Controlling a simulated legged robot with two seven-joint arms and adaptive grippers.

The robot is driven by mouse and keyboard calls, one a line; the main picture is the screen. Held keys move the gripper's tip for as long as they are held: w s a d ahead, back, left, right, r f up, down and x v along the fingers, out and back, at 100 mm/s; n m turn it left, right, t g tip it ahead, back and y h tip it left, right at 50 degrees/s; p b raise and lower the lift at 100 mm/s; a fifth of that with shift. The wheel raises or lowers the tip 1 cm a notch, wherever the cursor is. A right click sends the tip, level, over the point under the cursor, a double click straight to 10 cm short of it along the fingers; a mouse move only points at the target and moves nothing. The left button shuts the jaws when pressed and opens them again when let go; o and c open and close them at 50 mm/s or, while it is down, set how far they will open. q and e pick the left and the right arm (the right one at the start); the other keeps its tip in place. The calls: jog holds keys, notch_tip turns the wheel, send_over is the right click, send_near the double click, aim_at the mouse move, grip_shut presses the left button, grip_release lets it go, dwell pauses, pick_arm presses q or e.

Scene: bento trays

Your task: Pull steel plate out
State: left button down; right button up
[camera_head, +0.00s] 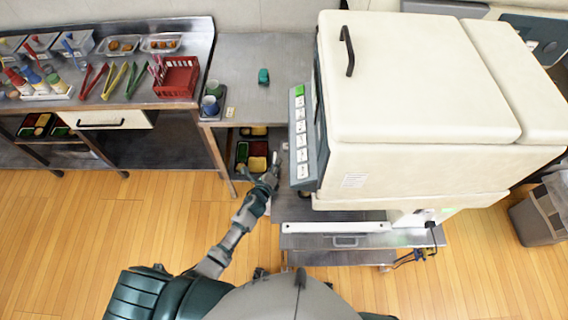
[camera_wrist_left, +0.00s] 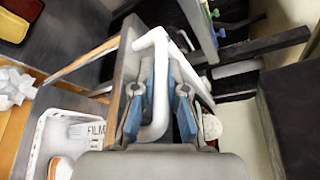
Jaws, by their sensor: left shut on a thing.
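My left gripper (camera_head: 272,170) reaches low, left of the big cream machine. It also shows in the left wrist view (camera_wrist_left: 158,95), where its two blue-padded fingers are shut on a pale bent handle (camera_wrist_left: 160,48). The handle joins a narrow plate-like edge (camera_wrist_left: 124,75), seen nearly edge-on; I cannot tell whether this is the steel plate. In the head view, a flat steel plate (camera_head: 300,241) with a grey handle lies under the machine's front, apart from my gripper. My right gripper is not in view.
The cream machine (camera_head: 420,80) stands right of my left arm. Bento trays (camera_head: 258,148) lie on the lower shelf beyond the gripper. A white basket (camera_wrist_left: 45,125) holds a film box. The steel counter (camera_head: 245,65) is mostly clear. A bin (camera_head: 540,215) stands far right.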

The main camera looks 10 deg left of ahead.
pick_arm(q)
jog(key=s+a, duration=0.2)
jog(key=a, duration=0.8)
jog(key=s+a, duration=0.2)
jog(key=a, duration=0.9)
jog(key=shift+r+p, duration=0.3)
jog(key=shift+r, duration=0.05)
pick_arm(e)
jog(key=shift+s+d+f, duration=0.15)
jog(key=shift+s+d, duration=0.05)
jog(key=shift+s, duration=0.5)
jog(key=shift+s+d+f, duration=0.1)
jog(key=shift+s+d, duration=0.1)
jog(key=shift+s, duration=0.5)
pick_arm(q)
jog(key=c, duration=1.5)
grip_release()
jog(key=shift+o, duration=0.2)
jog(key=shift+f, duration=0.2)
jog(key=v, duration=1.2)
